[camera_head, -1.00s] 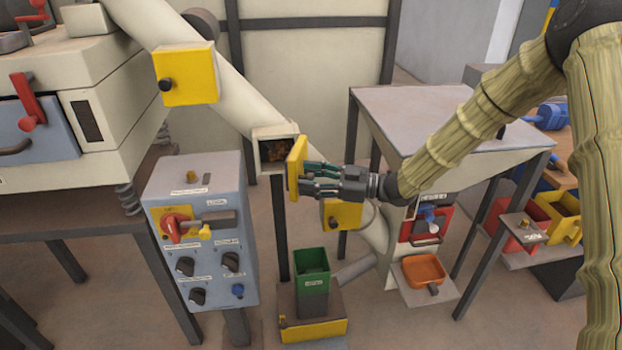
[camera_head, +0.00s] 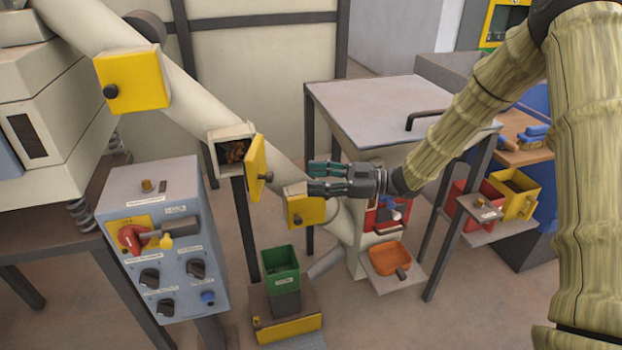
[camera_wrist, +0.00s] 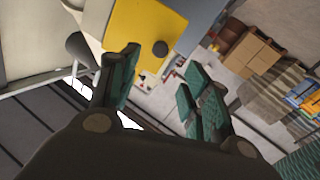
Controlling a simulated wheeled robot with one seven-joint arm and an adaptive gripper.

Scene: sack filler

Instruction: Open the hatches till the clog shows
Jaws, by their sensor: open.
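A slanted cream pipe (camera_head: 190,100) carries several yellow hatches. The upper hatch (camera_head: 135,80) is shut, with a dark knob. The middle hatch (camera_head: 256,166) stands swung open to the right, and brown clumped material (camera_head: 235,152) shows inside its opening. The lower hatch (camera_head: 304,205) looks shut. My gripper (camera_head: 312,178) is open and empty, to the right of the open middle hatch, apart from it and in front of the pipe above the lower hatch. In the wrist view, a yellow hatch (camera_wrist: 140,35) with a dark knob shows beyond the open fingers (camera_wrist: 160,90).
A grey control box (camera_head: 160,235) with a red switch and knobs stands at left. A green bin (camera_head: 281,268) stands below the pipe. A grey-topped table (camera_head: 390,110) and an orange tray (camera_head: 389,259) are at right, with red and yellow bins (camera_head: 516,195) beyond.

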